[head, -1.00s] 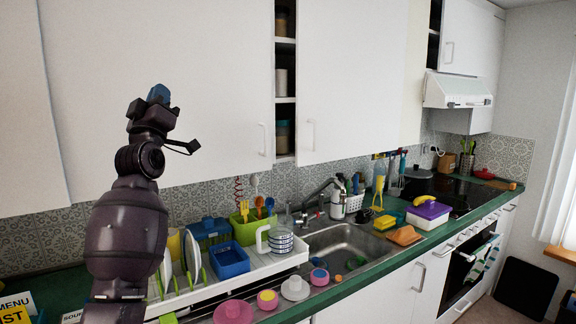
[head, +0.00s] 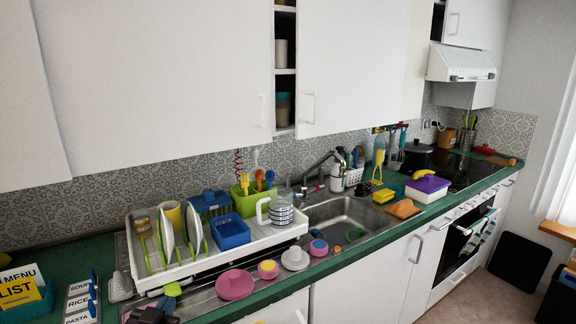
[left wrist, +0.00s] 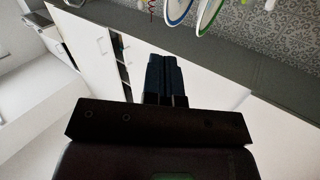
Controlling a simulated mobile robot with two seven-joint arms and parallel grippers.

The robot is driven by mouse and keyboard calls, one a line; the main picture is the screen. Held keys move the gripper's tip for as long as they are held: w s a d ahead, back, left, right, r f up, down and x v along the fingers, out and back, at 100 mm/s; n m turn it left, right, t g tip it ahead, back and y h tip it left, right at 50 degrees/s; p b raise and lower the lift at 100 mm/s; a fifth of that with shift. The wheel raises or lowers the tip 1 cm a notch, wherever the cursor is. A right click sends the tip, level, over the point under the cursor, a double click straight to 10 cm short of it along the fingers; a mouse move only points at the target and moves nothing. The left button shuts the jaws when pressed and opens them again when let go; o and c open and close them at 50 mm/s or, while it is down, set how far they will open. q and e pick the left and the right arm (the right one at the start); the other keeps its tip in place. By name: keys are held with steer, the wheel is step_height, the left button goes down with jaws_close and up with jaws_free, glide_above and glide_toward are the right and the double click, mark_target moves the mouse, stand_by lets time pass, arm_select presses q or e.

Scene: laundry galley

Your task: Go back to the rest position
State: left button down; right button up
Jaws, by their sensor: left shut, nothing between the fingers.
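My left gripper (head: 166,304) is at the bottom edge of the head view, low in front of the counter's front edge. Only its dark body and blue fingertips show there. In the left wrist view its dark blue fingers (left wrist: 165,76) lie together, with nothing between them. My right gripper is in neither view.
A white dish rack (head: 270,243) with plates and a blue tub (head: 231,232) stands on the green counter left of the sink (head: 348,213). Menu signs (head: 20,287) stand far left. White wall cabinets hang above.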

arm_select(q)
steer(key=s+a+f+n+g+y, duration=0.1)
steer(key=s+f+g, duration=0.4)
steer(key=s+f, duration=1.4)
steer(key=s+a, duration=0.1)
steer(key=s, duration=0.3)
steer(key=shift+f+g, duration=0.15)
steer(key=shift+g, duration=0.15)
stand_by(0.3)
